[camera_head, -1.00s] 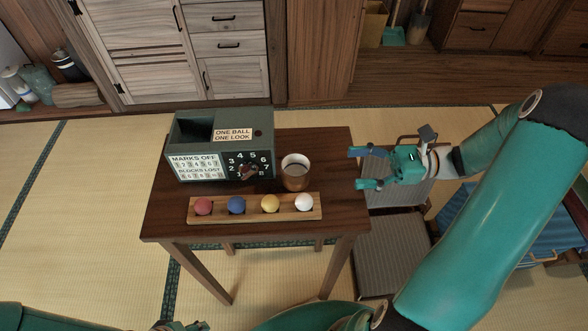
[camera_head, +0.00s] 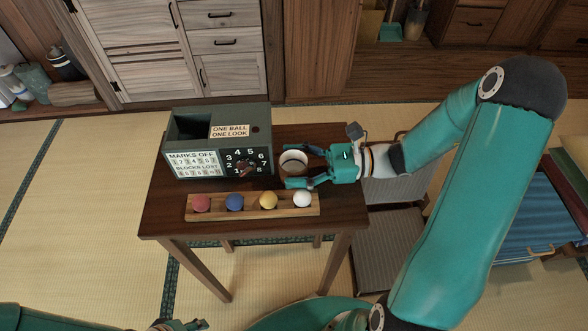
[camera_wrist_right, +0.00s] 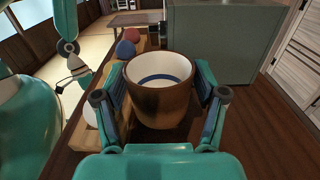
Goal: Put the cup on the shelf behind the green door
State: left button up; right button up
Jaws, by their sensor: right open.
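The cup (camera_head: 293,165), brown outside and white inside, stands upright on the small dark wooden table (camera_head: 185,226). My right gripper (camera_head: 303,168) is open, with its fingers reaching to either side of the cup from the right. In the right wrist view the cup (camera_wrist_right: 158,105) sits between the two open fingers, with its rim facing up. Whether the fingers touch it is hard to tell. Only a small part of my left gripper (camera_head: 180,325) shows at the bottom edge, its jaws unclear. No green door or shelf behind one can be made out.
A grey-green box (camera_head: 262,116) with a dial and labels stands just left of the cup. A wooden rack (camera_head: 252,209) with coloured balls lies in front. Grey-seated chairs (camera_head: 385,245) stand right of the table. Pale cabinets (camera_head: 135,50) line the back.

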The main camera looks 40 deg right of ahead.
jog(key=shift+a, duration=0.1)
jog(key=shift+c, duration=0.2)
jog(key=c, duration=1.1)
